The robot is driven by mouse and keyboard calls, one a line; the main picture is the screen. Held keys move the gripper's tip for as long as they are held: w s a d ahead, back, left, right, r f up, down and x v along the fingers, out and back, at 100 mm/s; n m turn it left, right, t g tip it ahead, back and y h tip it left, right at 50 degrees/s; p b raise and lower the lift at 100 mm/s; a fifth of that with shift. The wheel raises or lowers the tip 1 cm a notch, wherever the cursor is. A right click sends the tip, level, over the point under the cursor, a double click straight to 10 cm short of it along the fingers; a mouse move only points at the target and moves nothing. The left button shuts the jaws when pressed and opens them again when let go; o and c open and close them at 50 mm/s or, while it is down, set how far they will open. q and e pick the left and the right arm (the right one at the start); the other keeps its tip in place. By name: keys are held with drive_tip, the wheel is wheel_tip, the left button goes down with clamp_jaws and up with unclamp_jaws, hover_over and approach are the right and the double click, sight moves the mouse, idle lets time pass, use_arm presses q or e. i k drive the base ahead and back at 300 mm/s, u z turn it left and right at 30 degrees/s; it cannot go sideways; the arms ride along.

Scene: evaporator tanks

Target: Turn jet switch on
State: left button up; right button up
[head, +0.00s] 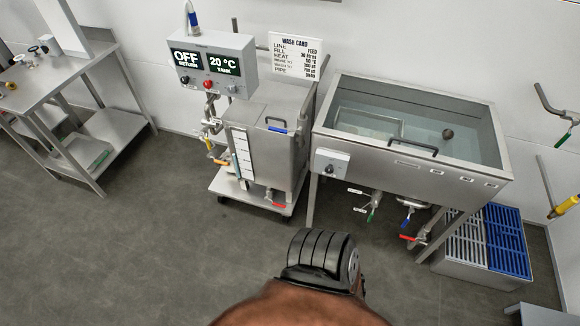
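A small pale switch box (332,163) with a dark round knob is fixed at the upper left of the wash tank's front. It looks like the jet switch, but its label and setting are too small to read. The steel wash tank (375,165) is open-topped and holds clear water, with a dark round part on its inner wall. Neither of my grippers is in view, and nothing touches the switch box. My own body shows at the bottom middle.
Left of the tank, a wheeled steel unit (262,195) carries a control box (213,65) reading "OFF RETURN" and "20 °C TANK". A wash card (295,56) hangs behind. Valves with coloured handles sit under the tank. A slotted crate (462,268) stands right. The floor in front is clear.

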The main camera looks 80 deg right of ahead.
sight(329, 169)
drive_tip(key=i, duration=1.3)
drive_tip(key=z, duration=1.7)
